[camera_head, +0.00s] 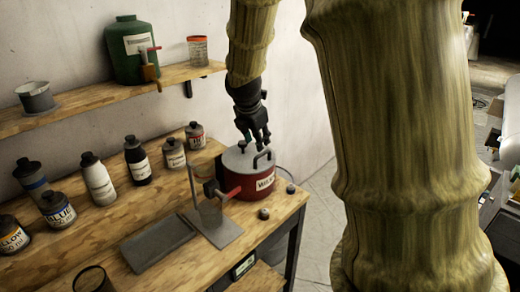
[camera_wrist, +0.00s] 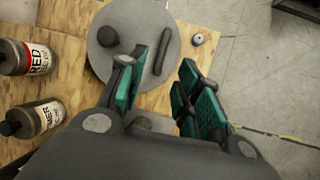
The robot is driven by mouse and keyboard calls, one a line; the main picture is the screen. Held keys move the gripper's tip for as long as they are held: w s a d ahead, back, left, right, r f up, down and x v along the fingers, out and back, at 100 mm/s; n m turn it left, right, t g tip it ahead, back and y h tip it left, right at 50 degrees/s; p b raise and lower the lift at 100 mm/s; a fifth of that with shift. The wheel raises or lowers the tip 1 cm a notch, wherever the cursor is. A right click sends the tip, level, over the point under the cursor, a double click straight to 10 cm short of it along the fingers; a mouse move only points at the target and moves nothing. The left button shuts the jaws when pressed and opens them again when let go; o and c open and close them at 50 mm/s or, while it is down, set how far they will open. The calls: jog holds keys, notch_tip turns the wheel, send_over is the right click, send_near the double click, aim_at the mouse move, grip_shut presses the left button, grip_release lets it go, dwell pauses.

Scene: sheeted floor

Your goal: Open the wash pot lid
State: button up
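The wash pot (camera_head: 259,187) is red with a partly readable white label and stands at the far right end of the wooden bench. Its grey lid (camera_head: 236,164) is on, with a dark arched handle (camera_head: 262,158) and a round knob. In the wrist view the round lid (camera_wrist: 135,68) shows from above, with the bar handle (camera_wrist: 162,52) and dark knob (camera_wrist: 107,36). My gripper (camera_head: 256,138) is above the lid, near the handle. In the wrist view its teal-padded fingers (camera_wrist: 162,82) are apart with nothing between them; the handle lies beyond the fingertips, apparently not touched.
Several bottles (camera_head: 98,182) line the bench's back. A shelf (camera_head: 100,95) above holds a green jug (camera_head: 126,55). A grey tray (camera_head: 157,241) lies on the bench.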

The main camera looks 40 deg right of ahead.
aim_at(261, 154)
jog(key=shift+p+x, duration=0.6)
jog(key=shift+x, duration=3)
jog(key=shift+s, duration=0.15)
grip_shut()
